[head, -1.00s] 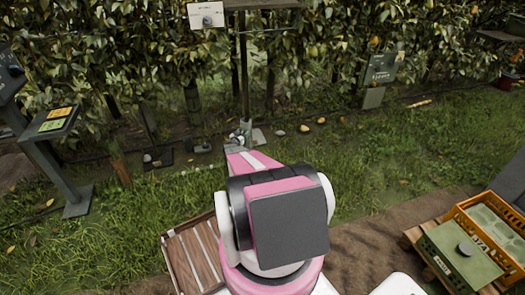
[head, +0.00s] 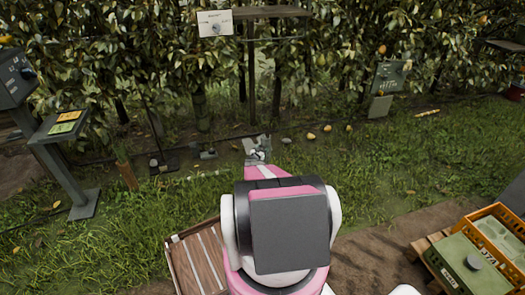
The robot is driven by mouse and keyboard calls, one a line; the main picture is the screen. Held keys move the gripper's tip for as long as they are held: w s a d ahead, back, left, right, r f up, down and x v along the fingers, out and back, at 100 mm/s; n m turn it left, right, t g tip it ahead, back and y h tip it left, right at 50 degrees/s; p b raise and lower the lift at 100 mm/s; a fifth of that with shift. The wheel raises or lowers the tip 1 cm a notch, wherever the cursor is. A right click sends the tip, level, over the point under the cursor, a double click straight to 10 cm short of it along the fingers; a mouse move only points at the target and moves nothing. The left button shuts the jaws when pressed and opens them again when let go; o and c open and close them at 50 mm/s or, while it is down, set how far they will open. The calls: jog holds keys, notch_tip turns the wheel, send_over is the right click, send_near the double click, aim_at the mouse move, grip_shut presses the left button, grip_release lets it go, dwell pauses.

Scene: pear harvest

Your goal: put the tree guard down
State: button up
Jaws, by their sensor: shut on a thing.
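My gripper (head: 257,150) is at the far end of my pink and white arm, above the grass in front of the tree row. Its jaws are shut on a pale grey piece, taken as the tree guard (head: 257,140). The piece is small in this view and partly covered by the jaws, so its full shape and whether it touches the ground cannot be told. My wrist and arm hide the ground nearer to me.
A slanted panel on a post (head: 70,150) stands at left. A wooden slatted crate (head: 195,260) lies at lower left. An orange crate (head: 497,222) and a green box (head: 465,268) are at right. Fallen pears (head: 311,136) lie near the trees. Open grass lies right of my gripper.

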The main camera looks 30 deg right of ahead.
jog(key=shift+f, duration=0.15)
jog(key=o, duration=1)
jog(key=shift+c, duration=0.2)
